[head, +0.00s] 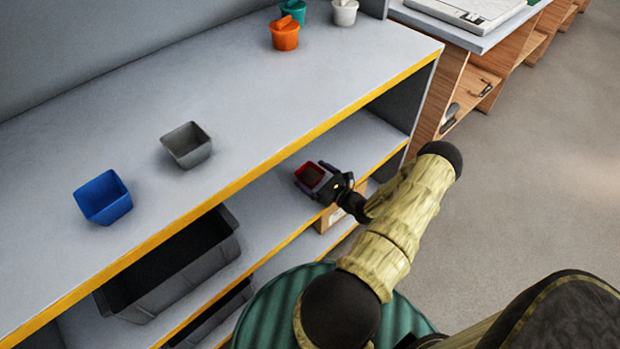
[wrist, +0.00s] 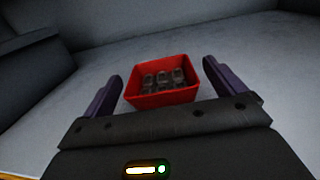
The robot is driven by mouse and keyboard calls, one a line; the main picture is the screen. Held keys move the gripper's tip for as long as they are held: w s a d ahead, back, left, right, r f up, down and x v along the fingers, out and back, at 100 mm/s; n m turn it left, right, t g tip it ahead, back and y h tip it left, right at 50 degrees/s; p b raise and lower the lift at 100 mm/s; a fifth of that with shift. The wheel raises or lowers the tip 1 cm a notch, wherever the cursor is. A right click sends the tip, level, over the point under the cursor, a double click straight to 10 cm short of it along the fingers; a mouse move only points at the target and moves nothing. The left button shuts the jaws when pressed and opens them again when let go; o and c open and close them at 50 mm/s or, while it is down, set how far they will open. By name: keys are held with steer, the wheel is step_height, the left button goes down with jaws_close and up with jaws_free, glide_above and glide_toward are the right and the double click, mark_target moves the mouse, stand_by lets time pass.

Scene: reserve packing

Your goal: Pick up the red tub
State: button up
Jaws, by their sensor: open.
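The red tub (head: 309,174) stands on the middle shelf, under the top shelf's front edge, in the head view. In the wrist view the red tub (wrist: 163,97) is upright and holds several dark, rounded items. My gripper (head: 317,175) reaches in at the shelf front. In the wrist view my gripper (wrist: 160,82) is open, with one purple finger on each side of the tub. A gap shows between each finger and the tub's walls.
A blue tub (head: 103,197) and a grey tub (head: 187,145) stand on the top shelf (head: 250,110), with orange (head: 285,33) and white (head: 345,11) containers at its far end. A large dark bin (head: 170,270) fills the middle shelf to the left. A cardboard box (head: 328,219) sits below.

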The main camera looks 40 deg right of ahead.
mark_target(310, 176)
steer(key=shift+w+a, duration=0.1)
steer(key=shift+w, duration=0.9)
steer(key=c, duration=1.1)
steer(key=shift+c, duration=0.2)
steer(key=shift+r, duration=0.2)
step_height(310, 176, up, 10)
steer(key=p, duration=0.2)
steer(key=shift+f, duration=0.15)
